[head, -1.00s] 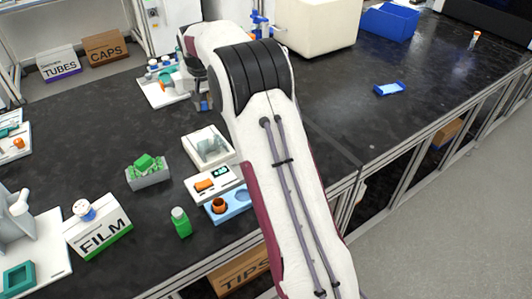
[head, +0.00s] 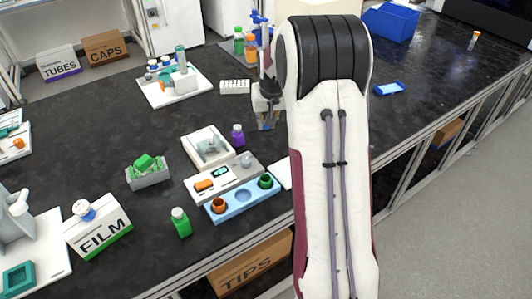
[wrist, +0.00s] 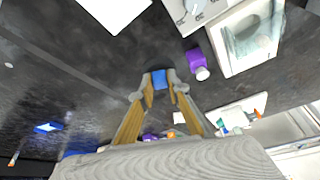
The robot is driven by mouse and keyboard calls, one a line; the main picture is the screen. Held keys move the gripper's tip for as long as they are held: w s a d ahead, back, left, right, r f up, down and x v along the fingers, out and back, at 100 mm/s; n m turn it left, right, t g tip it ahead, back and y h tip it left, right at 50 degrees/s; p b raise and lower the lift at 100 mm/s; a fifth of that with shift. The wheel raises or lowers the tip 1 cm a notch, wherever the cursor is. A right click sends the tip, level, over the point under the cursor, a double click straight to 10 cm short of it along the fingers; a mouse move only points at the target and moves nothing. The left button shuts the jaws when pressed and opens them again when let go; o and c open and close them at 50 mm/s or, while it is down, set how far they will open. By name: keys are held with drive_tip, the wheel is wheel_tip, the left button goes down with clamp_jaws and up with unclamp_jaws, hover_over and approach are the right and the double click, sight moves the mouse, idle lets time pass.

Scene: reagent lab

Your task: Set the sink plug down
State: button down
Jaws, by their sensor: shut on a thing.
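The sink plug (wrist: 160,79) shows in the wrist view as a blue piece between my fingertips, with a darker round shape beyond it that blends into the black bench. My gripper (wrist: 160,88) is shut on the blue piece. I cannot tell whether the plug touches the bench.
Green and orange bottles (head: 239,45) stand behind. A small blue tray (head: 389,88) lies right, with clear bench around it.

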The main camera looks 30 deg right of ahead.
sight(267, 133)
drive_tip(key=shift+w, duration=0.15)
idle(0.3)
drive_tip(key=shift+f, duration=3.05)
drive_tip(key=shift+f, duration=1.9)
drive_tip(key=shift+f, duration=0.1)
drive_tip(key=c, duration=1.9)
unclamp_jaws()
